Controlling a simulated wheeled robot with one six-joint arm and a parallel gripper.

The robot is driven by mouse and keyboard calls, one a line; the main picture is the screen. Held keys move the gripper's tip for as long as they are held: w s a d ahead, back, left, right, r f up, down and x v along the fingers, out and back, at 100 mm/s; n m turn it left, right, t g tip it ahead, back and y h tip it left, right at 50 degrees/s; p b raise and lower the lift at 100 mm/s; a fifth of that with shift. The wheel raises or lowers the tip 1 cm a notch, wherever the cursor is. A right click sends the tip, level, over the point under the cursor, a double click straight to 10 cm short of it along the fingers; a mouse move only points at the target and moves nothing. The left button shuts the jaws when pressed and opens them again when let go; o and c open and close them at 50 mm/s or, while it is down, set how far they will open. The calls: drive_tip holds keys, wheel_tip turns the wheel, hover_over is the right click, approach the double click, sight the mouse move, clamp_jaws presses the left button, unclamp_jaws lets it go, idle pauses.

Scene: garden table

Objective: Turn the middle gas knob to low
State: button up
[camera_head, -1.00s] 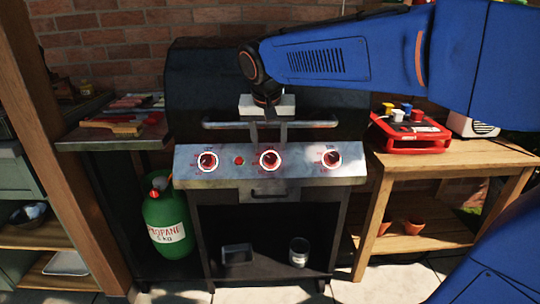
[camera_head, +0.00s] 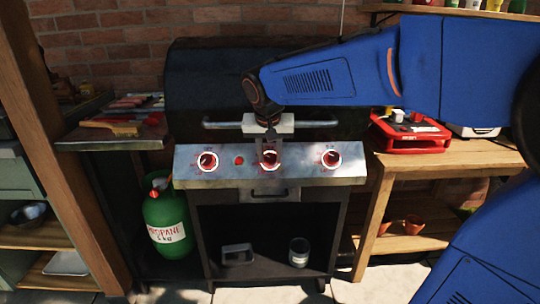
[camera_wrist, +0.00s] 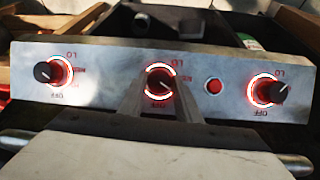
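The middle gas knob (camera_head: 269,159) is dark with a lit red and white ring, on the grill's sloped metal panel. It also shows in the wrist view (camera_wrist: 160,82), upside down, with "LO" and "OFF" printed around it. Its pointer position is hard to tell. My gripper (camera_head: 269,150) is over the middle knob. In the wrist view the two fingers of my gripper (camera_wrist: 157,92) are apart, one on each side of the knob, with nothing visibly clamped. Whether they touch the knob cannot be told. The fingers hide part of the panel beside it.
A left knob (camera_head: 207,161) and a right knob (camera_head: 331,158) flank the middle one. A small red button (camera_head: 239,161) is beside it. The lid handle (camera_head: 225,124) runs just behind my gripper. A propane cylinder (camera_head: 167,220) stands lower left, and a wooden side table (camera_head: 450,155) right.

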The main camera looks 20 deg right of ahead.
drive_tip(key=shift+n, duration=0.4)
drive_tip(key=n+h, duration=0.1)
drive_tip(key=n, duration=0.1)
drive_tip(key=shift+a+n, duration=0.15)
drive_tip(key=shift+n, duration=0.15)
drive_tip(key=n+h, duration=0.1)
drive_tip(key=n, duration=0.1)
drive_tip(key=n+h, duration=0.1)
drive_tip(key=shift+s+a+f+n, duration=0.1)
drive_tip(key=shift+f+n, duration=0.05)
drive_tip(key=shift+n, duration=0.25)
drive_tip(key=n+t+h, duration=0.1)
drive_tip(key=n, duration=0.3)
drive_tip(key=shift+s+f+n+t+h, duration=0.15)
drive_tip(key=shift+n+t+h, duration=0.5)
drive_tip(key=shift+n, duration=0.85)
drive_tip(key=o, duration=1.1)
drive_tip(key=shift+c, duration=0.2)
